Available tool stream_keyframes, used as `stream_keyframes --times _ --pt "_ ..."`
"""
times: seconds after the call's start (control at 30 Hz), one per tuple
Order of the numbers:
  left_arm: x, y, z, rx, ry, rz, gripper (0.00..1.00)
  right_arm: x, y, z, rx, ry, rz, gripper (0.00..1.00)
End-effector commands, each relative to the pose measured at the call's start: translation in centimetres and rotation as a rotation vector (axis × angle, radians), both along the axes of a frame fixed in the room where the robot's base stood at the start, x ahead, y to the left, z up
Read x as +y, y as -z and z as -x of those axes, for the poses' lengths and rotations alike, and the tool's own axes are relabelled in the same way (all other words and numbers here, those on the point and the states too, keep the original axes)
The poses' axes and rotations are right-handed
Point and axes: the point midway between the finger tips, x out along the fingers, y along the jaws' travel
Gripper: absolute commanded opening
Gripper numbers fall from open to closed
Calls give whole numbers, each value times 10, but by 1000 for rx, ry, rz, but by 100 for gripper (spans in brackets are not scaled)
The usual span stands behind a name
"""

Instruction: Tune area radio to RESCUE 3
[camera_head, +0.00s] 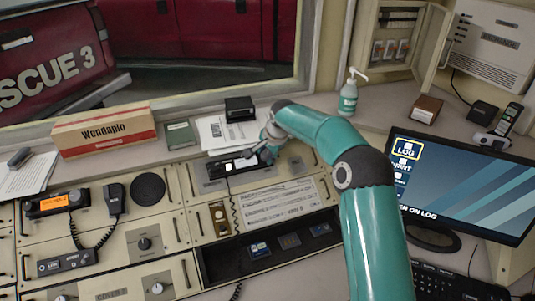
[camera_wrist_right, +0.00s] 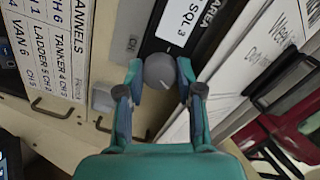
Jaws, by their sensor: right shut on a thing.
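The area radio (camera_head: 232,164) is a black unit set in the console below the window ledge. My right gripper (camera_head: 267,150) is at the radio's right end. In the wrist view the fingers of my right gripper (camera_wrist_right: 160,82) are shut on a round grey knob (camera_wrist_right: 159,69), one finger on each side. A pale pointer line shows on the knob. The channel card (camera_head: 280,202) lies below the radio; its lines show only partly in the wrist view (camera_wrist_right: 45,45). My left gripper is not in view.
A black box (camera_head: 240,108) and papers (camera_head: 215,133) lie on the ledge behind the radio. A sanitizer bottle (camera_head: 348,96) and a monitor (camera_head: 460,185) stand to the right. An orange-lit radio (camera_head: 55,203) and a handset (camera_head: 114,197) are at left.

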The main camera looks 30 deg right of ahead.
Motion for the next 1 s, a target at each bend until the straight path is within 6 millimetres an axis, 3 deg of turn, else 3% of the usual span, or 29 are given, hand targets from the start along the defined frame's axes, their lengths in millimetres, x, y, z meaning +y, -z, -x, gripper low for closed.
stream_keyframes --times 0.4,0.97,1.0 --pt "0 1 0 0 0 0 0 2 1 1 31 -186 114 1" --pt "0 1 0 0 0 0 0 2 2 1 37 -211 129 1" --pt "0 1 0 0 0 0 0 2 2 1 37 -211 129 43"
